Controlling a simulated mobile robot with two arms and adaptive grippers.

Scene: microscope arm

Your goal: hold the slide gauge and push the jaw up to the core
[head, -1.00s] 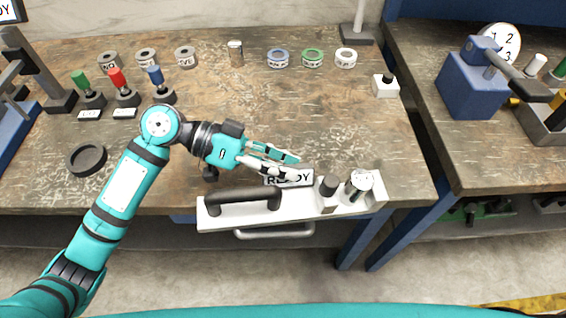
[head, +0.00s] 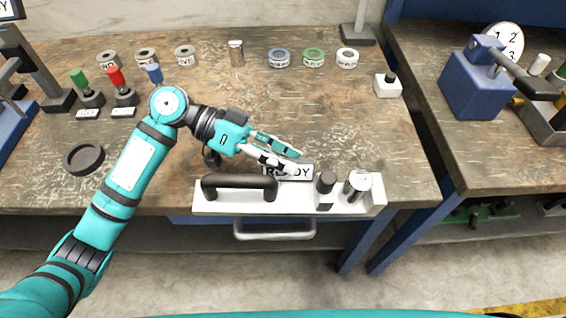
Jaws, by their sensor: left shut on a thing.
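The slide gauge (head: 300,206) is a long white bar lying along the front edge of the bench. It has a black handle (head: 240,182) at the left, a READY plate (head: 296,172) at its back edge, and a white block with a dark knob (head: 325,185) that looks like the jaw. Right of that is a round pale-topped piece (head: 361,182), probably the core, with a gap between them. My left gripper (head: 298,163) reaches in from the left and is shut on the gauge at the READY plate; the exact contact is hard to see. My right gripper is out of view.
Tape rolls (head: 313,56) and jars line the back of the bench (head: 330,120). Coloured knobs (head: 117,83) and a black dish (head: 85,158) are at the left. A small white block (head: 387,86) stands at the right. The middle of the bench is clear.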

